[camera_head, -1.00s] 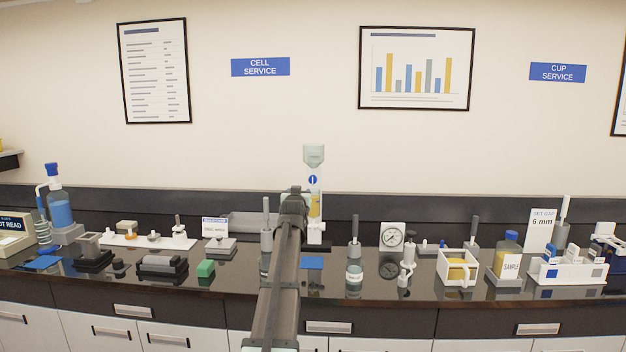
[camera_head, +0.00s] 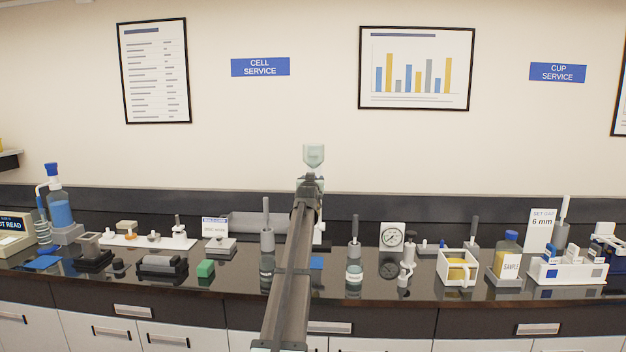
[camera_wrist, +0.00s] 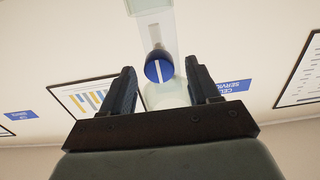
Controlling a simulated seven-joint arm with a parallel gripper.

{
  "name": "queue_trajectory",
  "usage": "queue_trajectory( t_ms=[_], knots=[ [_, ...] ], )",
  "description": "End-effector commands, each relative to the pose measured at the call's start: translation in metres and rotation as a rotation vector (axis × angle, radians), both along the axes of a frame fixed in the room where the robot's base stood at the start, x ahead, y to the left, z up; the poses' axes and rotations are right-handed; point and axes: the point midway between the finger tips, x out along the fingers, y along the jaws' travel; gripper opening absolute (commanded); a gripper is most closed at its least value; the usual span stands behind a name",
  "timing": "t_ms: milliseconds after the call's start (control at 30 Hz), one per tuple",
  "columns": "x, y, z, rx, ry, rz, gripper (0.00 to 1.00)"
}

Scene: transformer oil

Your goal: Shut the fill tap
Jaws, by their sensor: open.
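The fill tap shows in the wrist view as a round blue knob (camera_wrist: 159,67) with a white bar across it. The bar runs nearly upright in that picture, roughly along the pale column behind. My gripper (camera_wrist: 159,75) is open, with one dark finger to each side of the knob and apart from it. Nothing is held. In the head view my gripper (camera_head: 309,183) is in front of the column, just below the pale upturned bottle (camera_head: 313,155). My arm hides the knob and most of the column there.
A grey post-topped piece (camera_head: 267,240) stands close left of my arm, and a similar post (camera_head: 355,235) stands to the right. A gauge (camera_head: 391,237) and a sample bottle (camera_head: 508,255) are further right. The wall beside the bottle is clear.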

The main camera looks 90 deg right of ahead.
Motion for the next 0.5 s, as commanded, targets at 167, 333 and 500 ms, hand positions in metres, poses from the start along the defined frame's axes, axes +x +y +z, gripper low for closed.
queue_trajectory(
  t_ms=[167,333,500],
  knots=[
    [0.000,-0.032,0.000,0.001,0.000,0.000,0.61],
    [0.000,-0.044,0.000,0.001,0.000,0.000,0.61],
    [0.000,-0.045,0.000,0.001,0.000,0.000,0.61]
  ],
)
